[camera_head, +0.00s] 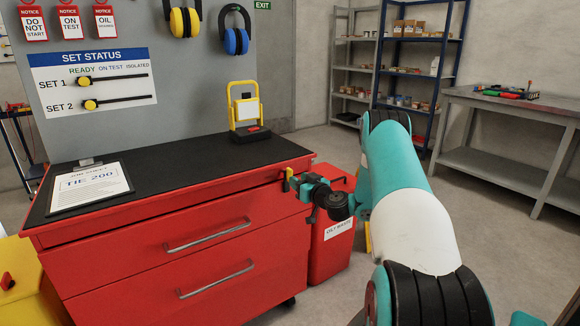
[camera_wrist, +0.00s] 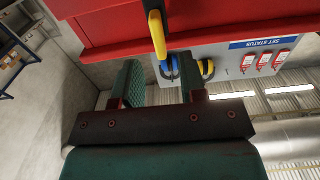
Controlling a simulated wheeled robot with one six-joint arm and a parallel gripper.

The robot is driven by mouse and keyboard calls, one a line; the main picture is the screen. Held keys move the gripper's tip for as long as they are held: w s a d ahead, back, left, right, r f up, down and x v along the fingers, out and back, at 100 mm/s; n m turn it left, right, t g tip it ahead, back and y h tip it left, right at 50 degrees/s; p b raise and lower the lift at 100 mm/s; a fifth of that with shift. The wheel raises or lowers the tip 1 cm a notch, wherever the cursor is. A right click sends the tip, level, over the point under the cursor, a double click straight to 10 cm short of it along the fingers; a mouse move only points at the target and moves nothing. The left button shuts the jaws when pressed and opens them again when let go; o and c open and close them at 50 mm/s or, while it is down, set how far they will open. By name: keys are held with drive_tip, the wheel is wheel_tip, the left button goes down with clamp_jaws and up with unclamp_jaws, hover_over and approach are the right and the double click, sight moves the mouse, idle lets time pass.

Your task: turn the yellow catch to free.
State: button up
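The yellow catch (camera_head: 288,179) is a small upright lever at the right end of the red tool chest's top edge. In the wrist view, the yellow catch (camera_wrist: 157,34) hangs as a short bar across the red chest edge. My gripper (camera_head: 299,183) is right beside it at the chest corner. In the wrist view my gripper (camera_wrist: 160,75) is open, its two dark fingers apart and nothing between them. The catch lies just beyond the fingertips, in line with the gap; I cannot tell whether they touch.
The red chest (camera_head: 160,260) has a black top with a clipboard (camera_head: 90,188) and a yellow work lamp (camera_head: 246,110). A red waste bin (camera_head: 331,245) stands close to the chest's right side, below my gripper. A grey bench (camera_head: 500,110) is at right; open floor lies between.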

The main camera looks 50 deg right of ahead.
drive_tip(key=x, duration=0.6)
drive_tip(key=shift+s+p, duration=0.1)
drive_tip(key=shift+p, duration=0.25)
drive_tip(key=shift+d+f, duration=0.1)
clamp_jaws()
